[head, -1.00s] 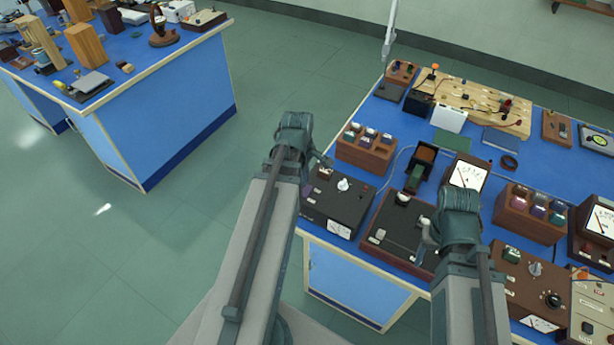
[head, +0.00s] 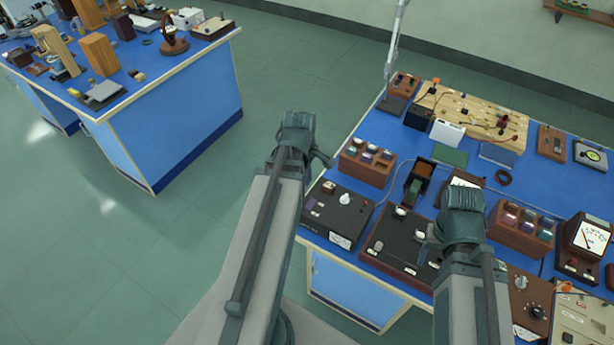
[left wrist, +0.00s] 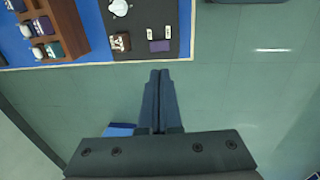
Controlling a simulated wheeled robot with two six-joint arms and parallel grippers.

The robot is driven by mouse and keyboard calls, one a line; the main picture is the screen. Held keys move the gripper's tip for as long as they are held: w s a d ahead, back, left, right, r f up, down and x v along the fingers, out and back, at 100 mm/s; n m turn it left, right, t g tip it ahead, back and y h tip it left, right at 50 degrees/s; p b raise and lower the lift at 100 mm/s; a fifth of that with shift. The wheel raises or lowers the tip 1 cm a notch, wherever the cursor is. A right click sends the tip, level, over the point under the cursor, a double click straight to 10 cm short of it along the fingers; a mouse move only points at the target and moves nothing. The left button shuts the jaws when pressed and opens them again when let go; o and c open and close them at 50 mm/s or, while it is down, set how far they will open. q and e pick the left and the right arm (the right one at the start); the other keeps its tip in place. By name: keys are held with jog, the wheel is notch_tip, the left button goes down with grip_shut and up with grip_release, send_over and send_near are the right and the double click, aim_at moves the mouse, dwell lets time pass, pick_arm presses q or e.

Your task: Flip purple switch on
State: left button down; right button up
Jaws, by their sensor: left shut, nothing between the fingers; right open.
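A small purple rectangle (left wrist: 159,47), which looks like the purple switch, sits on a dark instrument panel (left wrist: 147,15) in the left wrist view. Two small white labels are above it, and a brown-and-white part is to its left. I cannot tell its on or off position. The dark box (head: 326,220) stands at the right bench's near left corner in the head view. My left gripper (head: 328,161) is shut and empty; in the left wrist view its fingertips (left wrist: 160,72) point toward the panel, below the switch and apart from it. My right gripper (head: 424,248) is open over another dark box.
The dark box has a white knob (head: 345,198). A wooden block with jars (head: 366,170) stands behind it. Another dark box (head: 397,250) is to its right, and more instruments crowd the blue bench. Open green floor (head: 200,240) separates it from the left bench (head: 190,120).

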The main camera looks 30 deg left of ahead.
pick_arm(q)
jog(key=shift+w, duration=0.7)
jog(key=b, duration=1.4)
send_near(313, 201)
jog(key=f, duration=0.7)
jog(key=shift+w, duration=0.4)
